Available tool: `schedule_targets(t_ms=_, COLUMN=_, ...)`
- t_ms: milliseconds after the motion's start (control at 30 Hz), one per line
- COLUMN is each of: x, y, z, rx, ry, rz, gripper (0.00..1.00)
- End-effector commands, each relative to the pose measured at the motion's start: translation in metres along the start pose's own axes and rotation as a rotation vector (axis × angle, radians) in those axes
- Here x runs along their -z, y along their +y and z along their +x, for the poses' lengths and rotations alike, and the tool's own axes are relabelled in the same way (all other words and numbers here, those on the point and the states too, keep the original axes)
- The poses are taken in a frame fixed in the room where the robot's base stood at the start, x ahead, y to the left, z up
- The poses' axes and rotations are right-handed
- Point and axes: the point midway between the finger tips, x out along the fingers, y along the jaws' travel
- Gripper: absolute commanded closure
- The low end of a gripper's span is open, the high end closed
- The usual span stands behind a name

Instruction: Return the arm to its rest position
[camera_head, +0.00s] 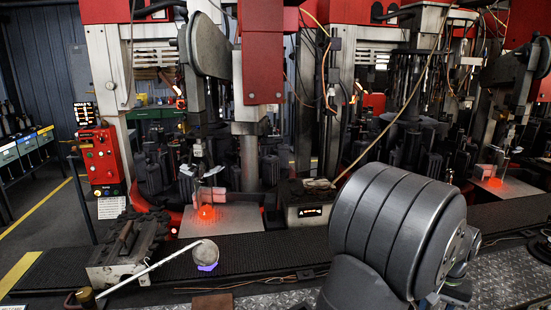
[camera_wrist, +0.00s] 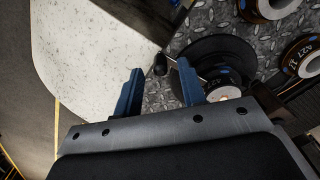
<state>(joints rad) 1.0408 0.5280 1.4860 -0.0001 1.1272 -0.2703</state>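In the wrist view my gripper (camera_wrist: 159,88) has its two blue fingers spread apart, with nothing held between them. A dark small end of something (camera_wrist: 160,66) shows beyond the gap, apart from the fingers as far as I can tell. Below the fingers are a pale speckled surface (camera_wrist: 85,55) on the left and a metal tread plate on the right. In the head view my big grey arm link (camera_head: 395,225) fills the lower right. My gripper cannot be made out there.
A black round object (camera_wrist: 222,58) and orange-rimmed round containers (camera_wrist: 302,56) sit right of the fingers. In the head view, a white rod (camera_head: 150,268) with a grey rounded head lies at the front. Behind the dark ledge (camera_head: 270,250) stand machines with glowing orange spots (camera_head: 206,212).

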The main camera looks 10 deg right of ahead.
Motion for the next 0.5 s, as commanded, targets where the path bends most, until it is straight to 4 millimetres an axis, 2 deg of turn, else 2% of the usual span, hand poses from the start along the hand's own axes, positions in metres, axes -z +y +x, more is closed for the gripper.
schedule_targets(t_ms=33, x=-0.001, y=0.0, z=0.008, rx=0.001, ry=-0.003, rz=0.0, gripper=0.63)
schedule_targets(t_ms=200, x=0.0, y=0.0, z=0.02, rx=0.0, ry=-0.001, rz=0.0, gripper=0.63)
schedule_targets(t_ms=500, x=0.0, y=0.0, z=0.023, rx=0.0, ry=0.0, rz=0.001, gripper=0.63)
